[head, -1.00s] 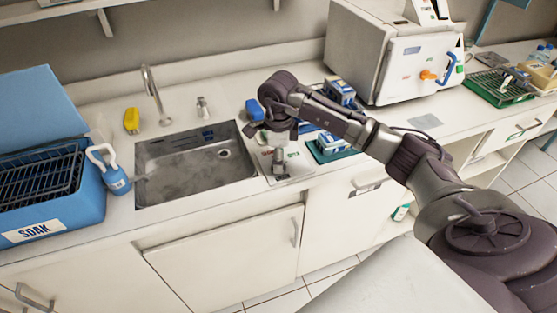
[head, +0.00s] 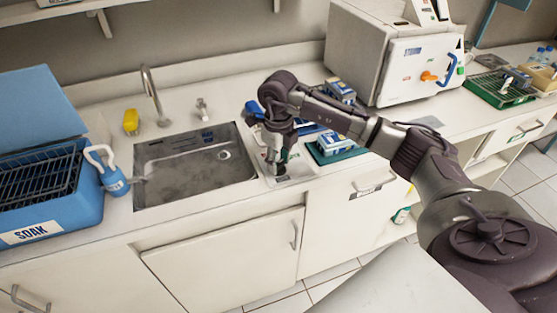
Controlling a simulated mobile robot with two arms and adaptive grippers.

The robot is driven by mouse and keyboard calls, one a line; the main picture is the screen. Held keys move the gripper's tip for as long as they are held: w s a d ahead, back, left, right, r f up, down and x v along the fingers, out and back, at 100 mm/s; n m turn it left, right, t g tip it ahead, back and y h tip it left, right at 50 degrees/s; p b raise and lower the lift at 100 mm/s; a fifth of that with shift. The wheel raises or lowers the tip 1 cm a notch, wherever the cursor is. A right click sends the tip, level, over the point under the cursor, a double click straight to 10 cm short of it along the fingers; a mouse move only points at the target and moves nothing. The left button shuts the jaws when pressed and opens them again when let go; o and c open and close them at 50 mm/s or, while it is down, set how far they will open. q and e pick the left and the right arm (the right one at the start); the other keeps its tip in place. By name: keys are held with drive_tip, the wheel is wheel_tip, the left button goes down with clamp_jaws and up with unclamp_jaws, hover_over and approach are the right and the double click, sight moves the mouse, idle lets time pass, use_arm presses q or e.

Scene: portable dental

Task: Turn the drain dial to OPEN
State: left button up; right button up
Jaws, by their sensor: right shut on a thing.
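The drain dial (head: 281,171) is a small dark knob on a pale plate (head: 299,168) set in the counter just right of the sink. My right gripper (head: 275,158) points down at the plate, with its fingers shut on the dial. The gripper and wrist cover much of the dial and the plate, so I cannot read the dial's setting. A small green mark shows on the plate beside the fingers. My left gripper is not in view.
The steel sink (head: 190,175) lies left of the plate. Behind and right stand a blue-and-white box (head: 340,89) and a teal tray (head: 343,156).

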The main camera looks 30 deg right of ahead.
sight(279, 163)
idle(0.4)
drive_tip(key=o, duration=1.1)
drive_tip(key=shift+o, duration=0.2)
wheel_tip(279, 163, up, 12)
